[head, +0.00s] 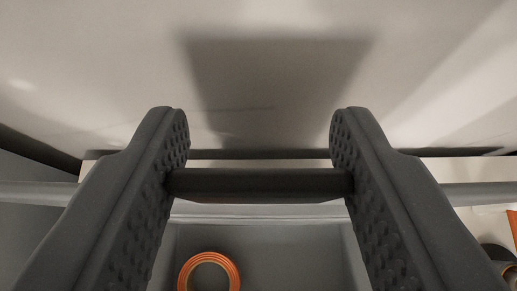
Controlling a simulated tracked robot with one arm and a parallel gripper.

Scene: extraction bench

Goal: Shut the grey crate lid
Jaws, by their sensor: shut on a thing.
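My gripper (260,172) has its two dark, studded fingers set wide apart. They are shut on the ends of a dark handle bar (260,184), which lies level between them. Behind the bar, a large pale grey surface (90,70) fills the top of the view, with a dark shadow on it. I cannot tell whether this surface is the lid or a wall. Below the bar, the grey crate (350,250) is open to view from above. The join between the handle and the lid is hidden.
An orange ring (184,272), like a roll of tape, lies inside the crate, cut off by the bottom edge. A pale rail (35,194) runs left and right behind the fingers. Dark and orange things (497,254) stand at the lower right, partly out of view.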

